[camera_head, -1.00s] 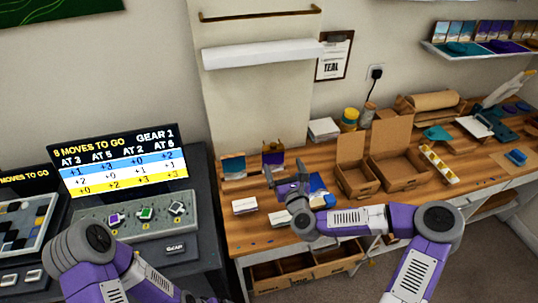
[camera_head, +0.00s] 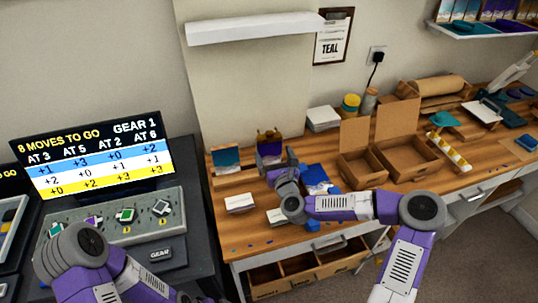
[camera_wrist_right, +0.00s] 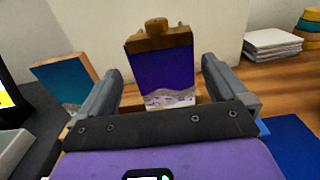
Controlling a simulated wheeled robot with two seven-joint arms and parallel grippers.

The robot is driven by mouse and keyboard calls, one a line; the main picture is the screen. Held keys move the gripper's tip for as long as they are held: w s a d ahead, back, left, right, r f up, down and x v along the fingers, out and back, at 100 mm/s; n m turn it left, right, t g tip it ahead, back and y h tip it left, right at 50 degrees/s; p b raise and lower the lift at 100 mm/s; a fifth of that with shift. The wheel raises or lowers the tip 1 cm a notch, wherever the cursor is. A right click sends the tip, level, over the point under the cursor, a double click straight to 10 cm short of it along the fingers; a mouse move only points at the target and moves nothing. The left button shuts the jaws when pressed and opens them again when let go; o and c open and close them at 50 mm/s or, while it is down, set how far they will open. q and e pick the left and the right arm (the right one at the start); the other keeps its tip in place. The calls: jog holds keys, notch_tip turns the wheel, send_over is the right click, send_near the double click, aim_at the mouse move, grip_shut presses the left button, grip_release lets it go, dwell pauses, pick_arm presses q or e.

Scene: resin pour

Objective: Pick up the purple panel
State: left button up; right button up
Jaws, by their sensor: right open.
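The purple panel (camera_head: 270,149) stands upright on the wooden bench against the wall. It has a pale wavy band at its bottom and a wooden clip-like piece on top. It also shows in the right wrist view (camera_wrist_right: 160,72), straight ahead. My right gripper (camera_head: 281,168) is open and empty just in front of the panel. In the wrist view its fingers stand left and right of the panel, which appears between them; I cannot tell whether they touch it. My left arm shows at the lower left, but its gripper is out of view.
A teal panel (camera_head: 226,160) stands left of the purple one. A white box (camera_head: 240,203) and blue item (camera_head: 316,178) lie on the bench nearby. Open cardboard boxes (camera_head: 361,166) stand to the right. A white shelf (camera_head: 255,28) hangs above. A screen (camera_head: 90,155) stands left.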

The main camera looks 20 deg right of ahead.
aim_at(270, 145)
jog(key=shift+w+f+b, duration=0.2)
jog(key=shift+w+b, duration=0.1)
jog(key=shift+w, duration=1.65)
jog(key=shift+c, duration=0.3)
